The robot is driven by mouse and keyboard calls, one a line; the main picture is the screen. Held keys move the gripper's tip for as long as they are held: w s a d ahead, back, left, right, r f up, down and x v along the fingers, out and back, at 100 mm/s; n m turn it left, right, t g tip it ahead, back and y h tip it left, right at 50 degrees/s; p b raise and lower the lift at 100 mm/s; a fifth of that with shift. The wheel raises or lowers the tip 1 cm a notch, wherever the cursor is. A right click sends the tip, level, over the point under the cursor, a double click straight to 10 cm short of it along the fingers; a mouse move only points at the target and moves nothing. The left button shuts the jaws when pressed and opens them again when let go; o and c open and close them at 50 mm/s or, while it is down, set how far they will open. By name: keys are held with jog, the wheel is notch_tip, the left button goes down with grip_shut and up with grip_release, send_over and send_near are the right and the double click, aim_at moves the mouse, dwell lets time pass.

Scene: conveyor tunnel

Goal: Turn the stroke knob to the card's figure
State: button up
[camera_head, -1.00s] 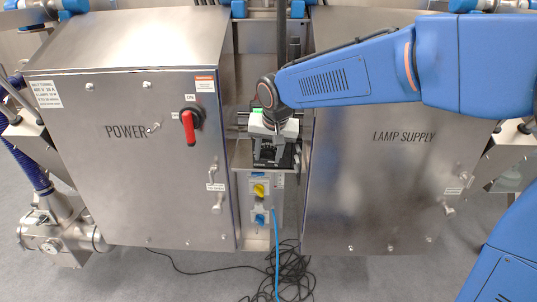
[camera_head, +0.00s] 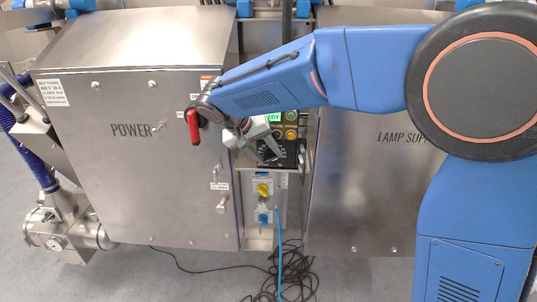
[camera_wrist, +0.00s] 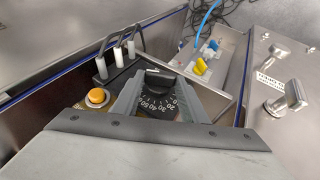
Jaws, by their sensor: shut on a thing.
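The stroke knob (camera_wrist: 158,100) is black with a ring of white numbers, and shows between my fingers in the wrist view. My gripper (camera_wrist: 160,93) is shut on the knob, one grey finger on each side. I cannot tell the exact setting, as the fingers and wrist body cover part of the dial. In the head view my gripper (camera_head: 272,152) reaches in from the upper left to the small control panel (camera_head: 292,158) between the cabinets. The knob is mostly hidden there. I cannot make out the card or its figure.
A green display (camera_head: 274,117) and an orange button (camera_head: 290,134) sit beside the knob.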

dwell(0.3)
jog(key=o, duration=1)
jog(key=shift+o, duration=0.2)
jog(key=shift+a, duration=0.1)
jog(key=v, duration=1.7)
jog(key=shift+a, duration=0.35)
